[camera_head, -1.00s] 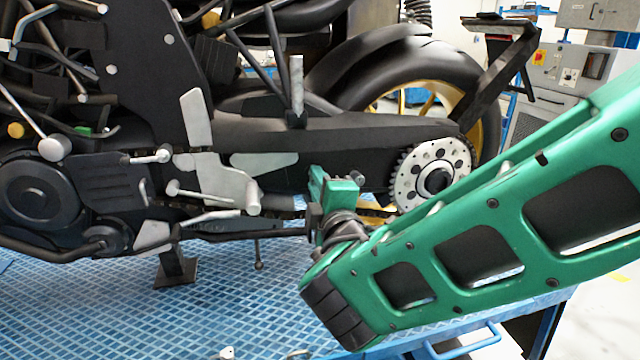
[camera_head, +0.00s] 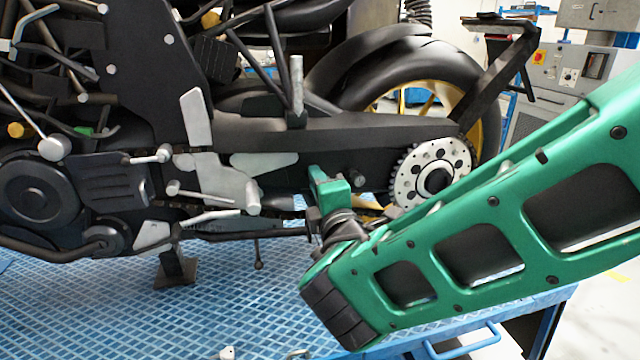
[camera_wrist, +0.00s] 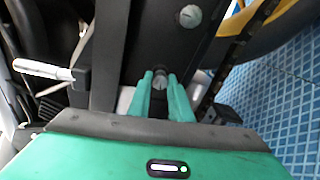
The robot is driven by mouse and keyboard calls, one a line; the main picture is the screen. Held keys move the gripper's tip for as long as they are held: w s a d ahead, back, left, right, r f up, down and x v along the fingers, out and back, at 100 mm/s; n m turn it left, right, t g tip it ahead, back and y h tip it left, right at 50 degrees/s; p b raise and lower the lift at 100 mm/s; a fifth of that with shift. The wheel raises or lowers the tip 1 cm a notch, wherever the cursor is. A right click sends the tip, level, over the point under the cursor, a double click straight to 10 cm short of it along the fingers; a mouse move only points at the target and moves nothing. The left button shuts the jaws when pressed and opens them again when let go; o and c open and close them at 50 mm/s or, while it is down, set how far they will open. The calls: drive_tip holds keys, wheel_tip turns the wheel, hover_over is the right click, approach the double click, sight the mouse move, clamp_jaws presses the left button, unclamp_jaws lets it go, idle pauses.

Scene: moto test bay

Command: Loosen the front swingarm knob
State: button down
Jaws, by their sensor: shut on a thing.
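The front swingarm knob (camera_wrist: 160,80) is a small grey round knob on the dark swingarm (camera_head: 350,138). In the wrist view it sits between the two green fingertips of my gripper (camera_wrist: 161,78), which are shut on it. In the head view my gripper (camera_head: 328,184) is at the lower edge of the swingarm, and its fingers and body hide the front knob. A second grey knob (camera_head: 358,180) shows just right of the gripper; it also shows at the top of the wrist view (camera_wrist: 190,16), clear of the fingers.
The toothed sprocket (camera_head: 436,178) and chain are close to the right of my gripper. A silver footpeg part (camera_head: 252,196) stands out to its left. A grey lever (camera_wrist: 42,69) lies left of the fingers in the wrist view. The blue bench top (camera_head: 240,290) below is mostly clear.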

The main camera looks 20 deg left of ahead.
drive_tip(key=c, duration=1.6)
unclamp_jaws()
drive_tip(key=shift+w+d+f, duration=0.1)
drive_tip(key=shift+w+d, duration=0.15)
drive_tip(key=shift+s+a, duration=0.1)
drive_tip(key=shift+s, duration=0.1)
drive_tip(key=v, duration=1)
drive_tip(key=shift+s, duration=0.15)
